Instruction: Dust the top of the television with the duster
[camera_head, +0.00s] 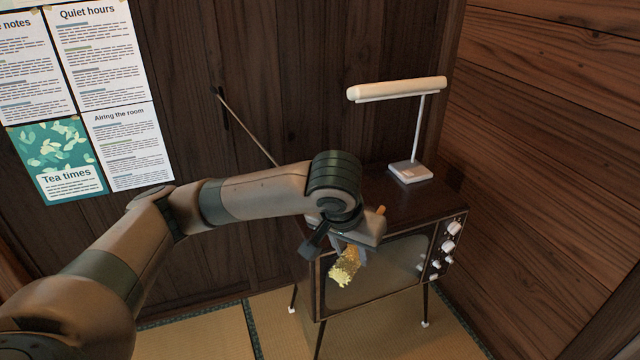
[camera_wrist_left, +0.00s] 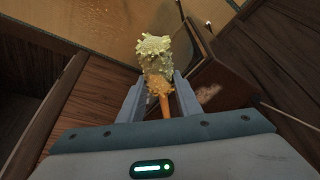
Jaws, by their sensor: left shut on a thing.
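The television (camera_head: 402,207) stands on thin legs against the dark wooden wall, with its screen facing forward and knobs on its right side. My left gripper (camera_head: 350,247) is in front of the upper left part of the screen. It is shut on the duster, whose fluffy yellow head (camera_head: 344,268) hangs below the fingers. In the left wrist view the duster's head (camera_wrist_left: 156,48) and orange handle (camera_wrist_left: 165,106) show between the fingers. The brown television cabinet (camera_wrist_left: 232,88) is to their right, with a pale smudge on it. My arm hides the television's left top.
A white desk lamp (camera_head: 409,172) stands at the back of the television's top, its long shade reaching left. A thin antenna rod (camera_head: 248,130) slants up left from behind my arm. Paper notices (camera_head: 100,55) hang on the wall. Wooden wall (camera_head: 560,150) closes the right side.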

